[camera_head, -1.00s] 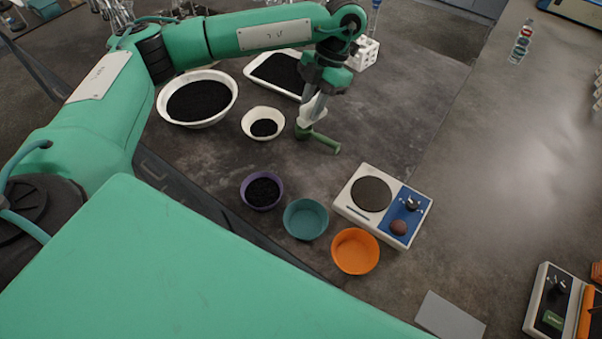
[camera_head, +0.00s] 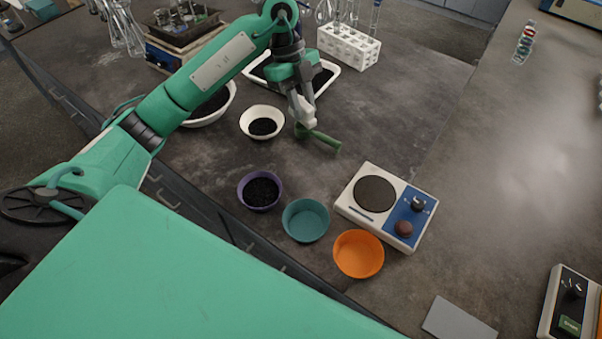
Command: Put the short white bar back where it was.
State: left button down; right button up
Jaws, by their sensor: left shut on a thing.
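My left gripper (camera_head: 306,120) hangs low over the dark bench, just right of the small white bowl. Its jaws are shut around a small pale piece (camera_head: 308,113), which looks like the short white bar; its outline merges with the fingertips. A green stick-like piece (camera_head: 323,140) is right at the fingertips and slants down to the right; I cannot tell whether it touches them. My right gripper is not in view.
A small white bowl (camera_head: 262,122) with black grains is left of the gripper. Purple (camera_head: 259,191), teal (camera_head: 305,220) and orange (camera_head: 358,254) bowls and a hotplate (camera_head: 385,207) stand nearer. A white tray (camera_head: 326,83) and white rack (camera_head: 349,46) are behind.

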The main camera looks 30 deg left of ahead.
pick_arm(q)
jog(key=n, duration=0.1)
jog(key=n+t, duration=0.1)
jog(key=shift+s+a+f+n, duration=0.1)
jog(key=shift+a+f+n, duration=0.1)
jog(key=shift+n, duration=0.1)
jog(key=shift+f, duration=0.15)
notch_tip(320, 180, down, 15)
jog(key=shift+r+p, duration=0.2)
jog(key=shift+p, duration=0.55)
jog(key=shift+f, duration=0.5)
notch_tip(320, 180, down, 4)
jog(key=shift+p, duration=0.3)
jog(key=c, duration=1.2)
grip_release()
jog(key=shift+f, duration=0.1)
